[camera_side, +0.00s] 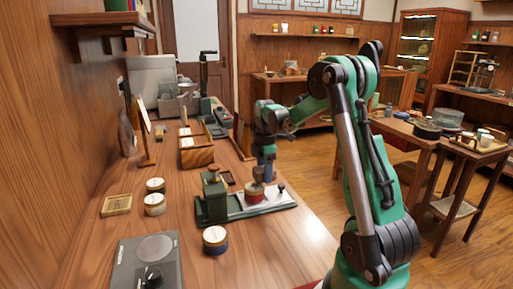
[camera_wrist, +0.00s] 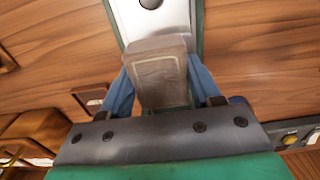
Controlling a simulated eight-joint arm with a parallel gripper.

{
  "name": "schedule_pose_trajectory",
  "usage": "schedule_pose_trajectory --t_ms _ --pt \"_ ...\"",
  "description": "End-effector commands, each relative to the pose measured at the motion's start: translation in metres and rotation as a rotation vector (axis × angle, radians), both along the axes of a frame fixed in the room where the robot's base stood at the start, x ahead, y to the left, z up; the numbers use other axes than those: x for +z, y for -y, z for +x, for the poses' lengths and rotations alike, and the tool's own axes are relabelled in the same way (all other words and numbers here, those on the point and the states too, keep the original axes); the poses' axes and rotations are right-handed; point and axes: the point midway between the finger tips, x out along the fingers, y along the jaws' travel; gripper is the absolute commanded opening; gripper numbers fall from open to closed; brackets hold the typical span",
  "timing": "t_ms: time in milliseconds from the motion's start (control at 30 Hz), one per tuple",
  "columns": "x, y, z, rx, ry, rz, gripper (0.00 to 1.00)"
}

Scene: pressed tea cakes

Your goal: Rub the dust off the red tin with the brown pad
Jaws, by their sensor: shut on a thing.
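My gripper (camera_side: 265,174) points down over the metal plate of a green fixture in the side view. In the wrist view its two blue fingers (camera_wrist: 160,85) are shut on the brown pad (camera_wrist: 158,68), a worn, pale-streaked block. The red tin (camera_side: 254,197) sits on the plate directly under my gripper. The pad is at or just above the tin's top; I cannot tell whether they touch. In the wrist view the pad hides the tin. Dust on the tin is too small to make out.
The fixture's green post (camera_side: 213,196) stands close left of the tin, and a knobbed pin (camera_side: 281,188) close right. Other round tins (camera_side: 215,240) stand nearer and to the left. A dark device with a dial (camera_side: 147,262) is at the front. The front-right bench is clear.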

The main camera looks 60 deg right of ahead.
Motion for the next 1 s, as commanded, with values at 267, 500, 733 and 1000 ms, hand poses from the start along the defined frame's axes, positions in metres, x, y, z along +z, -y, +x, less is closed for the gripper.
schedule_pose_trajectory --t_ms 267,500,733,1000 --pt "0.025 0.0 0.0 0.0 0.0 0.0 0.07" --pt "0.046 0.0 0.0 0.0 0.0 0.0 0.07" --pt "0.061 -0.001 0.0 0.0 0.0 0.0 0.07" --pt "0.062 -0.001 0.0 0.0 0.0 0.0 0.07"
